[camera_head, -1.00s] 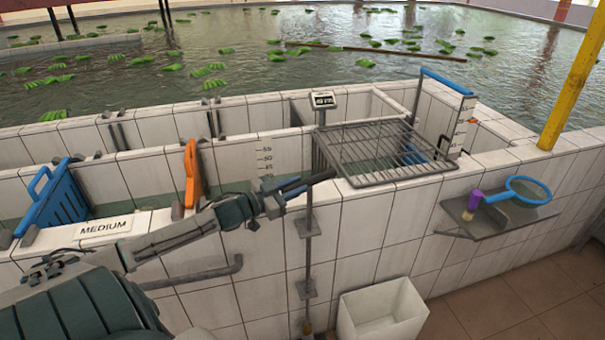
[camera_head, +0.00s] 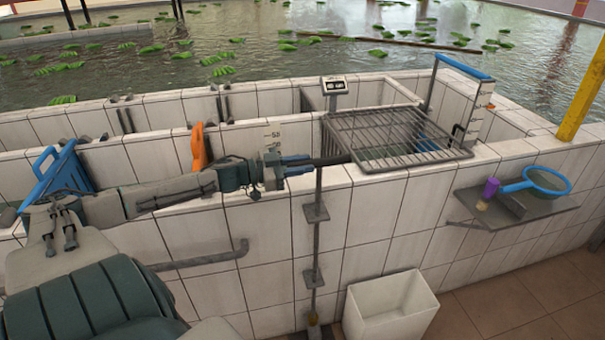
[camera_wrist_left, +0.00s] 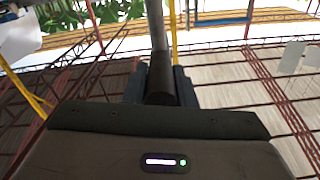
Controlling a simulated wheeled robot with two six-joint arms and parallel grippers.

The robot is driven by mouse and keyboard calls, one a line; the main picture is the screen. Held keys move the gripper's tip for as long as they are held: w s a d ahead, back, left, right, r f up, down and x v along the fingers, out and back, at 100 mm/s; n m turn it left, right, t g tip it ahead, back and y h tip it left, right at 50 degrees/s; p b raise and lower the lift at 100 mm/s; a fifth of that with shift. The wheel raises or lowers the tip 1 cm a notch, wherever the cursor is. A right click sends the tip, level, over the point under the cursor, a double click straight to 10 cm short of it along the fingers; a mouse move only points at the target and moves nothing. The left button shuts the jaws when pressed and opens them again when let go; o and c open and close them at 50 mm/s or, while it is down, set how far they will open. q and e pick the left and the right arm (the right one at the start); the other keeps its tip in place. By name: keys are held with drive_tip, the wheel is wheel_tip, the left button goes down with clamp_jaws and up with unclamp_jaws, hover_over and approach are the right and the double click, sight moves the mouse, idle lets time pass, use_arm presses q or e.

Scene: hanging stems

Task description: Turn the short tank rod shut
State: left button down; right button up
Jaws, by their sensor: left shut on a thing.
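The tank rod (camera_head: 317,235) is a thin grey upright rod on the front of the white tiled tank wall, held by small brackets. The exact join of handle and rod is hard to make out. My right gripper is not in view.
A wire rack (camera_head: 395,135) lies over the tank corner right of the handle. A white bin (camera_head: 390,308) is on the floor by the rod's foot. A grey shelf (camera_head: 545,205) with a blue net is at right.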

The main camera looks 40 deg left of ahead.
use_arm(q)
drive_tip(key=shift+a+f, duration=0.1)
drive_tip(key=shift+f, duration=0.35)
drive_tip(key=shift+b, duration=0.3)
drive_tip(key=shift+s, duration=0.1)
drive_tip(key=c, duration=1.2)
unclamp_jaws()
drive_tip(key=shift+a, duration=0.2)
drive_tip(key=shift+d+r, duration=0.1)
drive_tip(key=shift+r, duration=0.1)
